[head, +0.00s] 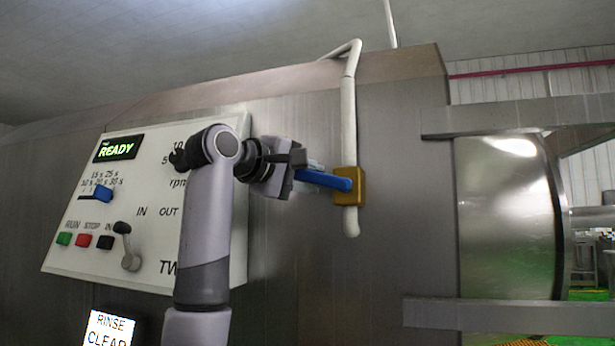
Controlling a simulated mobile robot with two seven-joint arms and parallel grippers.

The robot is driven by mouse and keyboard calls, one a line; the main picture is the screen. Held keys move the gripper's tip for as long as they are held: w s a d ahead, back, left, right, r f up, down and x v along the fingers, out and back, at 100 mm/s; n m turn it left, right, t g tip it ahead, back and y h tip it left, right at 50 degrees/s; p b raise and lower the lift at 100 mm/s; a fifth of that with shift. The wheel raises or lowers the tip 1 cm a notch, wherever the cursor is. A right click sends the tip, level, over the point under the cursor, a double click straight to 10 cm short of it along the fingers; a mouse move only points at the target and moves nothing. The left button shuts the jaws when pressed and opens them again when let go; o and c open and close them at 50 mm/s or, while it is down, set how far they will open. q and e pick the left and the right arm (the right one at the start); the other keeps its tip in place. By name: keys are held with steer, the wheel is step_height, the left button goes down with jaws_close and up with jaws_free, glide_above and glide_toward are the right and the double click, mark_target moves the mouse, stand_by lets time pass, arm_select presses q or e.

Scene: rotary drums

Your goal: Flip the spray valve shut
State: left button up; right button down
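The spray valve has a brass-yellow body (349,188) on a white vertical pipe (348,110) that runs down the front of the steel drum housing. Its blue lever (325,180) points left from the body, roughly level and slightly tilted, across the pipe's line. My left gripper (305,172) is at the lever's left end, with its fingers beside or around it. I cannot tell whether the fingers touch or clamp the lever. My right gripper is not in view.
A white control panel (85,215) with a lit READY display (118,148), buttons and levers stands at the left, partly behind my arm. A RINSE CLEAR sign (110,330) is below. Steel rails (500,316) and a drum opening are at the right.

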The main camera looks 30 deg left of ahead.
arm_select(q)
jaws_close()
steer(key=f+n+t+b, duration=0.1)
steer(key=f+n+b, duration=0.1)
steer(key=shift+a+n, duration=0.1)
steer(key=shift+n, duration=0.3)
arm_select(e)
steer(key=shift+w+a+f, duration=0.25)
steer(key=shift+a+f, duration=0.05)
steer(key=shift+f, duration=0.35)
arm_select(q)
steer(key=shift+o, duration=2.4)
jaws_free()
steer(key=shift+r, duration=0.1)
